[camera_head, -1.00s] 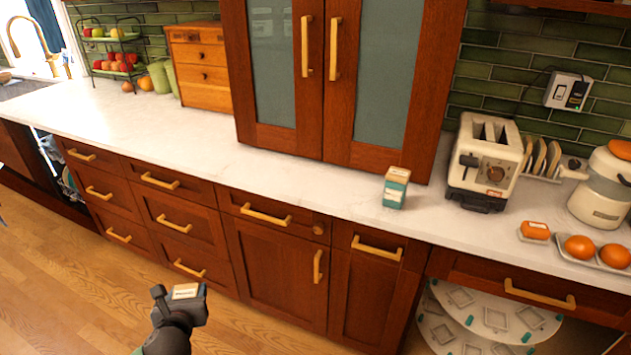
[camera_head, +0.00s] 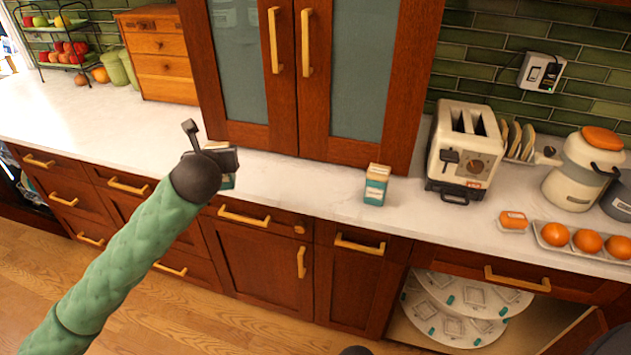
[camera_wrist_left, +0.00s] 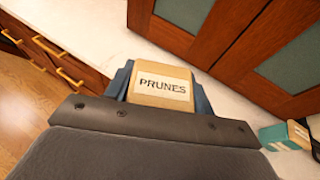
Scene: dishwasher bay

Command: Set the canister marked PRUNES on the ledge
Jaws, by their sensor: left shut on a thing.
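The canister marked PRUNES (camera_wrist_left: 162,88) has a tan lid with a white label, seen from above in the left wrist view. My left gripper (camera_head: 222,158) is shut on it, with blue-grey pads showing on both sides. In the head view the gripper hides most of the canister; a small pale and teal part (camera_head: 228,181) shows below it, near the counter's front edge. I cannot tell whether its base touches the counter. The white counter (camera_head: 290,185) runs along the wall as the ledge. My right gripper is not in view.
A similar teal and tan canister (camera_head: 376,185) stands on the counter to the right, also in the left wrist view (camera_wrist_left: 285,135). A toaster (camera_head: 464,150), oranges (camera_head: 587,240) and a white appliance (camera_head: 580,170) stand farther right. A tall cabinet (camera_head: 300,80) rises behind. The counter between gripper and canister is clear.

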